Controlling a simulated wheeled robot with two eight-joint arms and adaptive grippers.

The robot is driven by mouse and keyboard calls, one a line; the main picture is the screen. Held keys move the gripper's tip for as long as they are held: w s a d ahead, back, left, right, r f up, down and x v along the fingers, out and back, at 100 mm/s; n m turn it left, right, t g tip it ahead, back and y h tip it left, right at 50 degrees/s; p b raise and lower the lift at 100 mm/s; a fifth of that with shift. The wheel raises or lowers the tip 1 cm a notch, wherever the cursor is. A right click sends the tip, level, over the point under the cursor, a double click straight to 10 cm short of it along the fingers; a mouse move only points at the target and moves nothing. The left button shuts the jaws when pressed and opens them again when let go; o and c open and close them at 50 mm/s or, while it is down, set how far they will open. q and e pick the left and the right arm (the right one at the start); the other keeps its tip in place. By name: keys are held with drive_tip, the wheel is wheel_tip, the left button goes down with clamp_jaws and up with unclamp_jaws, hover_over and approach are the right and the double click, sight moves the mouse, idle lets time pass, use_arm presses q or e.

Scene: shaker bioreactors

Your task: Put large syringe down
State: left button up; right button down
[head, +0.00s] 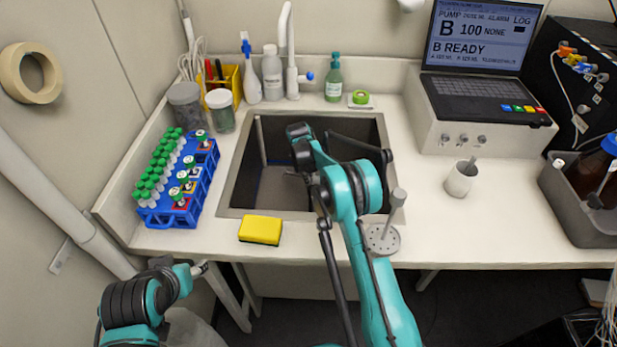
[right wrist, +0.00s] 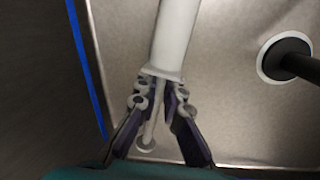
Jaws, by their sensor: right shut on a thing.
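The large syringe (right wrist: 174,42) shows in the right wrist view as a pale barrel running up out of the picture, with a thin plunger rod and a round end below. My right gripper (right wrist: 155,98) is shut on it, fingers on either side near the plunger end. In the head view my right arm reaches over the sink (head: 228,190), and the wrist hides the fingers and most of the syringe. I cannot tell whether the syringe touches the sink.
A yellow sponge (head: 260,230) lies at the sink's front edge. A blue tube rack (head: 192,190) stands left of the sink, bottles (head: 271,72) behind it. A white cup (head: 460,180) and pump unit (head: 470,125) are at the right. The counter between sink and cup is fairly clear.

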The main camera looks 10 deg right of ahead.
drive_tip(key=c, duration=1.7)
unclamp_jaws()
drive_tip(key=shift+f, duration=0.1)
wheel_tip(320, 180, up, 13)
drive_tip(key=s+a+p, duration=0.1)
drive_tip(key=a+p, duration=0.1)
drive_tip(key=p, duration=0.2)
drive_tip(key=s+d+r+m+t+y, duration=0.1)
drive_tip(key=s+r+m+t, duration=0.3)
drive_tip(key=s+r, duration=1.3)
drive_tip(key=s+m, duration=0.2)
drive_tip(key=s, duration=0.5)
drive_tip(key=s+m+t, duration=0.1)
drive_tip(key=s+m, duration=0.2)
drive_tip(key=s, duration=0.4)
drive_tip(key=s+f+m, duration=0.1)
drive_tip(key=s+m, duration=0.1)
drive_tip(key=s, duration=0.5)
drive_tip(key=shift+d+f+m+t+y, duration=0.1)
drive_tip(key=shift+d+m+t+y, duration=0.05)
drive_tip(key=shift+m+t+y, duration=0.2)
drive_tip(key=shift+s+f, duration=0.2)
drive_tip(key=shift+s, duration=0.1)
